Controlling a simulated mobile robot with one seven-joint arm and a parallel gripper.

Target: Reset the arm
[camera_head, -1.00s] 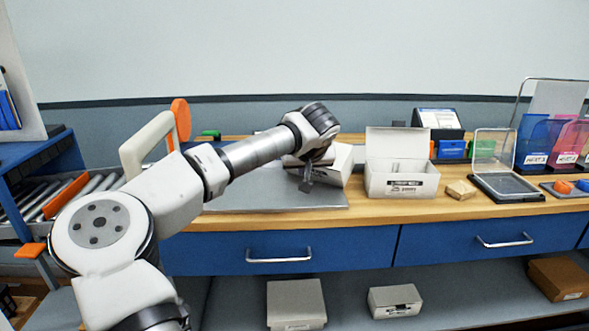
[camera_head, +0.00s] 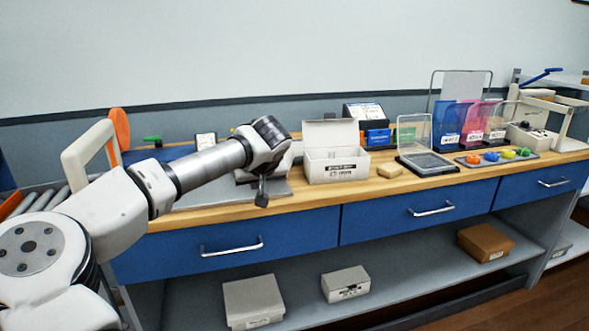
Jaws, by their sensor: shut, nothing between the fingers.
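My arm reaches in from the left of the head view and bends over the front of the workbench (camera_head: 300,207). My gripper (camera_head: 262,201) hangs from the wrist, pointing down, in front of the bench's front edge in the picture. It is shut and empty, and its fingertips look small and dark. The grey mat (camera_head: 200,197) lies under and behind my arm.
An open white carton (camera_head: 336,170) stands right of my wrist, with a small tan block (camera_head: 390,171) beside it. Farther right are a clear-lidded case (camera_head: 428,161), coloured bins (camera_head: 461,122) and a tray of coloured pieces (camera_head: 497,157). Boxes (camera_head: 253,300) sit on the lower shelf (camera_head: 400,280).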

